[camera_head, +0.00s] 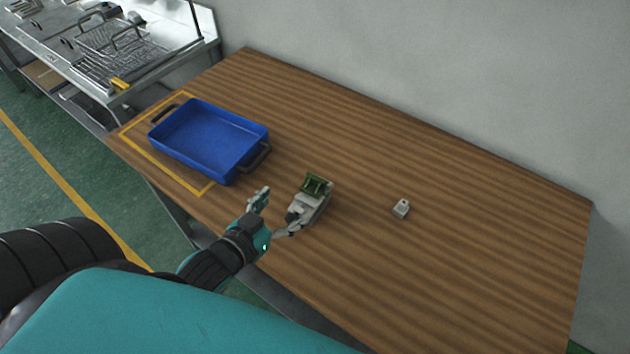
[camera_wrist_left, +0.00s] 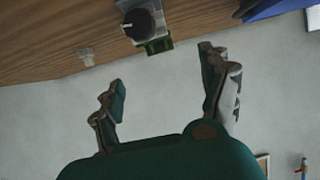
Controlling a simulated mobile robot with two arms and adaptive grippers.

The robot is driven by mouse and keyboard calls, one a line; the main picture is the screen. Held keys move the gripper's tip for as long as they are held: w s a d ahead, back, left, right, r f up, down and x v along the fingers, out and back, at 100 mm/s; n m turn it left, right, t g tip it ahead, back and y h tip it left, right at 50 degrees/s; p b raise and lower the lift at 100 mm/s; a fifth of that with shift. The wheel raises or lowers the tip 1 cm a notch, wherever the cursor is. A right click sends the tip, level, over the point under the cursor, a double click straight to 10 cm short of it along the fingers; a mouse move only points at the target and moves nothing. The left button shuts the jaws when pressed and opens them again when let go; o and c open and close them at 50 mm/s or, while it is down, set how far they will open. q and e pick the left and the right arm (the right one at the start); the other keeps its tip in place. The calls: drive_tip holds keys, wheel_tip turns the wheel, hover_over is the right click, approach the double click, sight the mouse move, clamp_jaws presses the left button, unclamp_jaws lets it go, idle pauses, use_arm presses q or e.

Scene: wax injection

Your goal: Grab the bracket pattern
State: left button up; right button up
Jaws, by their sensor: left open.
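The green bracket pattern (camera_head: 316,185) sits on top of a light grey block-like fixture (camera_head: 316,205) on the wooden table. In the left wrist view the green piece (camera_wrist_left: 157,46) shows at the edge of the fixture (camera_wrist_left: 153,33), beside a dark round knob (camera_wrist_left: 141,24). My left gripper (camera_head: 277,212) is open and empty, just left of the fixture near the table's front edge. In the left wrist view its spread fingers (camera_wrist_left: 162,72) point toward the green piece, with a gap between. My right gripper is not in view.
A blue tray (camera_head: 218,123) with dark handles stands inside a yellow outline at the table's left. A small grey block (camera_head: 401,208) lies right of the fixture. The table (camera_head: 480,240) is clear at the right and back. A metal bench (camera_head: 150,62) with racks stands beyond the left end.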

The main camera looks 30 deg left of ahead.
use_arm(q)
approach(315, 183)
drive_tip(key=shift+r+p+x, duration=0.2)
drive_tip(key=shift+p+x, duration=0.25)
drive_tip(key=shift+x, duration=1.45)
drive_tip(key=shift+w+f+p, duration=0.15)
drive_tip(key=shift+w+p, duration=0.2)
drive_tip(key=shift+w, duration=0.05)
drive_tip(key=p+x, duration=0.1)
drive_tip(key=x, duration=0.2)
drive_tip(key=shift+w+f, duration=0.25)
drive_tip(key=shift+w, duration=0.05)
drive_tip(key=shift+w+d+f, duration=0.1)
drive_tip(key=shift+w+f, duration=0.05)
drive_tip(key=shift+w, duration=0.1)
drive_tip(key=shift+s, duration=0.1)
drive_tip(key=c, duration=0.8)
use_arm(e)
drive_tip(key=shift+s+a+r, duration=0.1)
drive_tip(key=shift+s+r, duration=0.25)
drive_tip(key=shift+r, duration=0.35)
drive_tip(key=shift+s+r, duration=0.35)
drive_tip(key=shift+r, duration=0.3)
